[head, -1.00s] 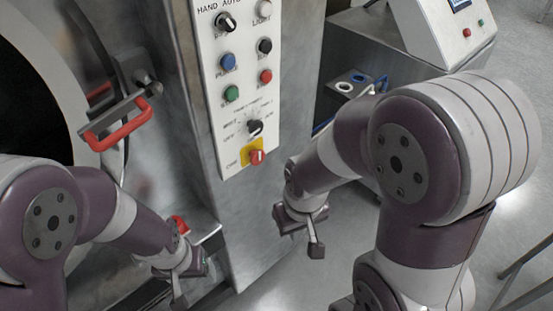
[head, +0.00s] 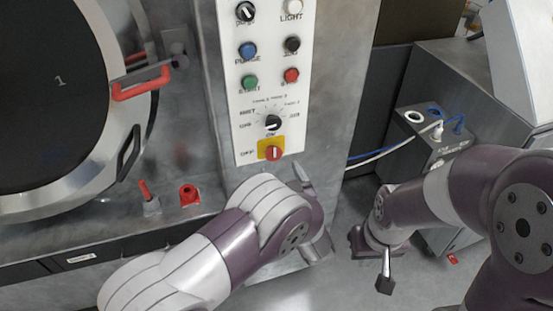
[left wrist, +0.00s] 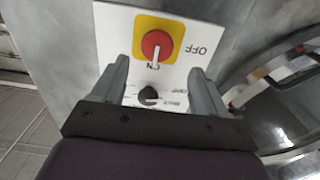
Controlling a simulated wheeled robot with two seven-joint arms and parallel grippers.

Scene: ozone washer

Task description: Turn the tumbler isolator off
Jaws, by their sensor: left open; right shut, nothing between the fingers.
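The tumbler isolator (head: 274,153) is a red rotary knob on a yellow square at the bottom of the white control panel (head: 246,106). Its white mark points to ON, with OFF to its left in the head view. In the left wrist view the isolator (left wrist: 156,44) appears upside down, ahead of and between the two fingers, with the mark toward ON. My left gripper (left wrist: 160,68) is open, empty and apart from the knob; in the head view it is below right of the panel, partly hidden by its wrist. My right gripper (head: 384,282) is shut and empty, low on the right.
A black selector (head: 272,122) sits just above the isolator, with several coloured buttons higher up. The round washer door (head: 60,90) with a red handle (head: 142,88) is at left. A grey socket box (head: 415,135) with cables stands at right.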

